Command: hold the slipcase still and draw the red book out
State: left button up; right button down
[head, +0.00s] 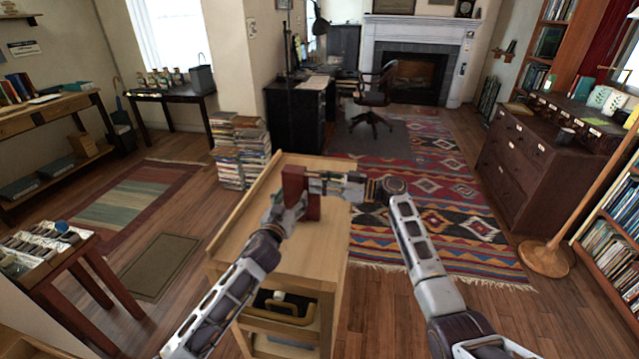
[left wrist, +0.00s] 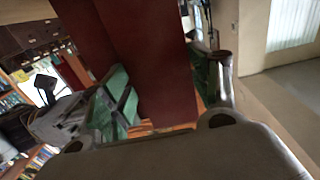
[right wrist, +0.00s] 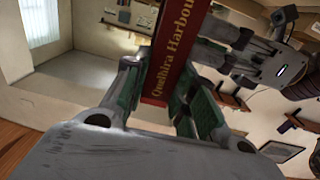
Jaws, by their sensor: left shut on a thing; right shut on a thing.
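A dark red upright block, the slipcase with the red book, stands at the cart's far end in the head view. My left gripper (head: 290,208) is shut on the slipcase (head: 294,182), whose dark red side (left wrist: 150,60) fills the space between the green-padded fingers in the left wrist view. My right gripper (head: 322,184) comes from the right and is shut on the red book (right wrist: 168,65). Its spine, with gold lettering "Quelhira Harbour", lies between the green pads in the right wrist view. The grippers hide where book and case meet; how far the book protrudes cannot be told.
The wooden cart top (head: 245,225) is otherwise bare, with a raised left edge. A patterned rug (head: 440,200) lies to the right.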

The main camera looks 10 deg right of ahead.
jog(key=shift+s+d, duration=0.1)
jog(key=shift+d, duration=0.15)
dwell(0.4)
jog(key=shift+s+d, duration=0.2)
jog(key=shift+d, duration=0.5)
jog(key=shift+s+d, duration=0.15)
jog(key=shift+d, duration=0.3)
jog(key=shift+s+d, duration=0.25)
jog(key=shift+d, duration=0.3)
jog(key=shift+d, duration=0.15)
dwell(0.4)
jog(key=shift+v, duration=0.75)
jog(key=shift+s+d, duration=0.15)
jog(key=shift+d, duration=0.15)
jog(key=shift+s+d, duration=0.25)
jog(key=shift+d, duration=0.35)
jog(key=shift+s+d, duration=0.15)
jog(key=shift+d, duration=0.3)
dwell(0.4)
